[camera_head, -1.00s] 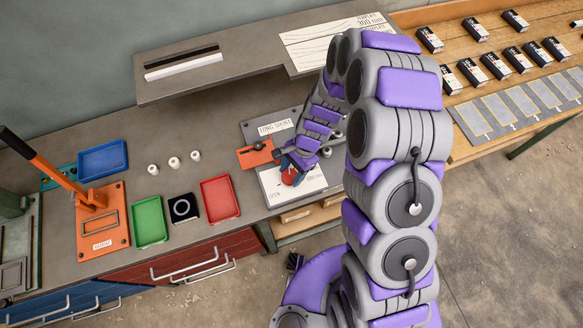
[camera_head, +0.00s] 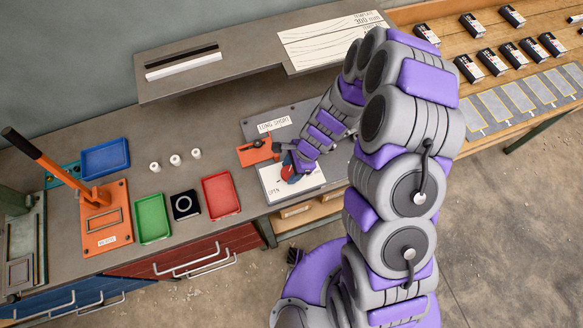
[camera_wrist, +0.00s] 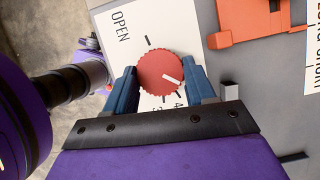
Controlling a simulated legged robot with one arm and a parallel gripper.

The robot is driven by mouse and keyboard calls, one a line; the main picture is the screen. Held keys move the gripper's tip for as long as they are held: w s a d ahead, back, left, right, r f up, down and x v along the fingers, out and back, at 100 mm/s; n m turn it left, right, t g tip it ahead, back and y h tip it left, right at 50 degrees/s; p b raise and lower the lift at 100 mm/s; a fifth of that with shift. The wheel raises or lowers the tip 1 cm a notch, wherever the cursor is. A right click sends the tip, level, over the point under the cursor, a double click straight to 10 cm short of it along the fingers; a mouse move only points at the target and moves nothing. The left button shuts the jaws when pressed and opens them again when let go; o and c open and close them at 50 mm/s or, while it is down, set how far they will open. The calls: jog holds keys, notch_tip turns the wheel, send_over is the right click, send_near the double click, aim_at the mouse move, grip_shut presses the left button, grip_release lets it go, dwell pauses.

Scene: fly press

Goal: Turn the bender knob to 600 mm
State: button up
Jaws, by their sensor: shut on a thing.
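The red knob (camera_wrist: 160,73) with a ridged edge sits on a white dial plate (camera_wrist: 138,62). My gripper (camera_wrist: 161,74) is shut on it, with one blue finger on each side. The knob's white pointer mark points to the lower right in the wrist view, near a "4" whose further digits are hidden. A "3" stands to its left, also cut off. "OPEN" is printed at the upper left, with a tick mark nearby. No 600 shows. In the head view my gripper (camera_head: 290,165) covers most of the knob (camera_head: 287,174), over the plate (camera_head: 276,190).
An orange bracket (camera_wrist: 245,23) lies beside the dial plate. In the head view, green (camera_head: 152,218) and red (camera_head: 220,194) trays lie left on the bench, with an orange lever tool (camera_head: 105,215) beyond. A shelf (camera_head: 230,75) overhangs the back.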

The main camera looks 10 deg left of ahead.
jog(key=o, duration=0.6)
jog(key=shift+w, duration=0.1)
jog(key=o, duration=0.4)
jog(key=shift+a, duration=0.25)
jog(key=shift+o, duration=0.2)
jog(key=shift+d, duration=0.1)
jog(key=v, duration=1.7)
jog(key=shift+r, duration=0.1)
